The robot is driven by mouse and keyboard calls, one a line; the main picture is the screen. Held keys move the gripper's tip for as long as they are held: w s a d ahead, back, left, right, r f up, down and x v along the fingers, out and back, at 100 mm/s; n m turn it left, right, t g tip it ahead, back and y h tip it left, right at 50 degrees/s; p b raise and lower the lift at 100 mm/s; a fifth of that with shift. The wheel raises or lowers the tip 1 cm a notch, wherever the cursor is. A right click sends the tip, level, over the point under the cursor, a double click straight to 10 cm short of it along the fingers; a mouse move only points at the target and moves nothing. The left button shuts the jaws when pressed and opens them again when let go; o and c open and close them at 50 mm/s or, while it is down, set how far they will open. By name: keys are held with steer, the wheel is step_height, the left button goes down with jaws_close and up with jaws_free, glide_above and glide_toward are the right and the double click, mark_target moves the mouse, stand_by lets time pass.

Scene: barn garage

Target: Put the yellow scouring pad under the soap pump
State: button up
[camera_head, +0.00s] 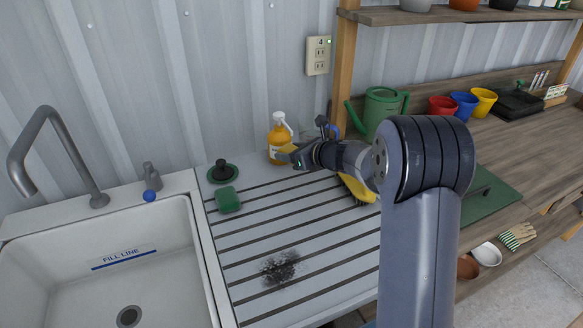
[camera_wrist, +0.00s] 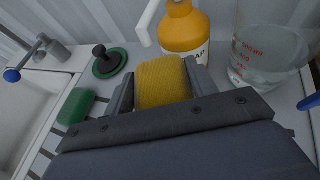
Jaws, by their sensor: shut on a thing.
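The yellow scouring pad (camera_wrist: 162,82) is between the two fingers of my gripper (camera_wrist: 155,88) in the wrist view. My gripper (camera_head: 293,156) is shut on it, and in the head view a small part of the pad (camera_head: 287,148) shows at the fingertips. The soap pump (camera_head: 277,142) is an orange bottle with a white pump head, upright at the back of the ribbed drainboard. It also shows in the wrist view (camera_wrist: 184,30), just beyond the pad. The pad is in front of the bottle's lower part; I cannot tell whether they touch.
A clear beaker (camera_wrist: 265,60) with red markings stands right of the bottle. A green sponge (camera_head: 228,200) and a black-knobbed green plug (camera_head: 222,173) lie to the left, beside the sink (camera_head: 110,240). A dark stain (camera_head: 281,268) marks the front drainboard. A yellow thing (camera_head: 357,188) is partly behind my arm.

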mark_target(292, 177)
step_height(292, 177, down, 3)
steer(key=shift+s+f, duration=0.15)
step_height(292, 177, down, 3)
steer(key=shift+f+b, duration=0.2)
steer(key=shift+b, duration=0.15)
steer(key=shift+w+f, duration=0.15)
steer(key=shift+w, duration=0.05)
steer(key=shift+f, duration=0.1)
steer(key=o, duration=1)
steer(key=v, duration=1.2)
